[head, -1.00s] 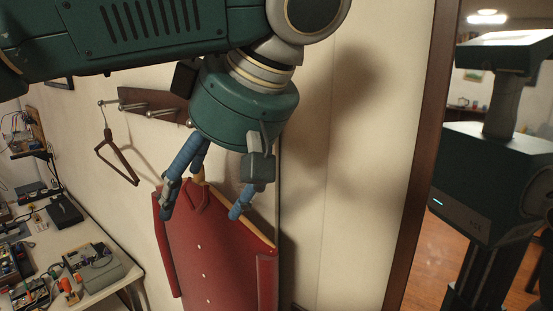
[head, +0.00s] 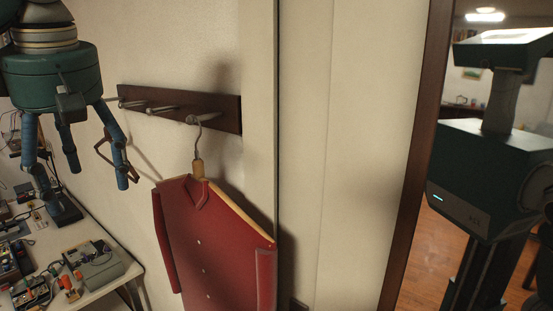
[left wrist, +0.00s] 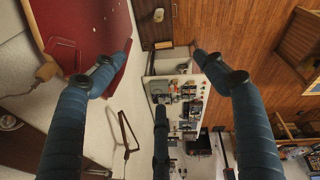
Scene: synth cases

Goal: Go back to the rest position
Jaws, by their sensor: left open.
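My left gripper (head: 86,184) is at the left of the head view, open and empty, its blue fingers spread. It is to the left of the red garment (head: 213,248), apart from it. The garment hangs on a wooden hanger (head: 198,168) from the right peg of the wall rack. In the left wrist view the open fingers (left wrist: 158,75) frame the workbench, and part of the garment (left wrist: 85,30) shows at the upper left. My right gripper is in neither view.
The dark peg rack (head: 222,112) is on the wall. An empty hanger (left wrist: 124,132) hangs at its left, partly behind my fingers in the head view. A cluttered workbench (head: 108,288) stands at lower left. A brown frame (head: 418,150) borders a green robot body at right.

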